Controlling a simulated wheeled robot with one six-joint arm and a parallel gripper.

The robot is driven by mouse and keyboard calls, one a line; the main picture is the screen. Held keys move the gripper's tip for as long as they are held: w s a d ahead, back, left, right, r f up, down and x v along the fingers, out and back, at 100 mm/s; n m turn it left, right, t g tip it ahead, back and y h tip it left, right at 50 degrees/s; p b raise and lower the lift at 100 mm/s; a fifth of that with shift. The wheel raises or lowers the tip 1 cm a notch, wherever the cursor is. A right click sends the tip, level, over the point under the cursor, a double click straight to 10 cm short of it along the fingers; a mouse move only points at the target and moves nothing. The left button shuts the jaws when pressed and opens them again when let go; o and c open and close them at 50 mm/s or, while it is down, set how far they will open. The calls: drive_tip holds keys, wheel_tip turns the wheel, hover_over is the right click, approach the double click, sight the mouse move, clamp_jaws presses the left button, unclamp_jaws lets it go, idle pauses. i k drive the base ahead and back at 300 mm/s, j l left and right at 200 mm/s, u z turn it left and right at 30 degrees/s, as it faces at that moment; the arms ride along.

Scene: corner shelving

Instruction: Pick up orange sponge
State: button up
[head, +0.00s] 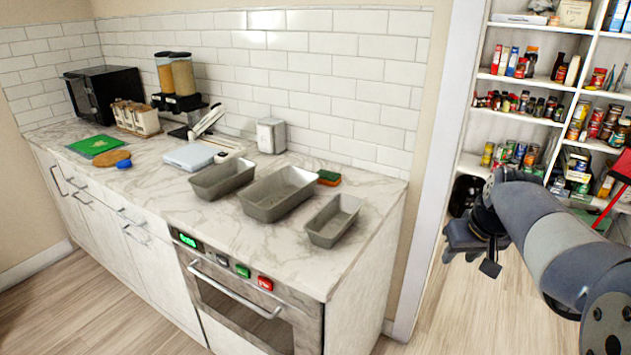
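A small sponge (329,178) lies on the marble counter, against the tiled wall side. Its top is dark green and its lower side orange. It sits just behind and right of the middle metal loaf pan, whose rim is close to it. My gripper (469,262) is off the counter to the right, in front of the pantry shelves. It points down, its fingers are apart, and nothing shows between them. The gripper is well away from the sponge.
Three metal loaf pans stand on the counter: left (222,178), middle (278,194) and right (334,220). A napkin dispenser (271,136) stands left of the sponge. A door frame (441,150) lies between counter and pantry shelves (510,85). Counter right of the sponge is clear.

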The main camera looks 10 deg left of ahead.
sight(331, 179)
drive_tip(key=i+l+u, duration=0.35)
drive_tip(key=l, duration=0.2)
drive_tip(key=i+l+u, duration=0.4)
drive_tip(key=l, duration=0.25)
drive_tip(key=i+l+u, duration=0.15)
drive_tip(key=l, duration=0.15)
drive_tip(key=l+u, duration=0.2)
drive_tip(key=l, duration=0.2)
drive_tip(key=i+l+u, duration=0.3)
drive_tip(key=i+u, duration=0.15)
drive_tip(key=i+l+u, duration=0.4)
drive_tip(key=i+l, duration=0.1)
drive_tip(key=i, duration=0.1)
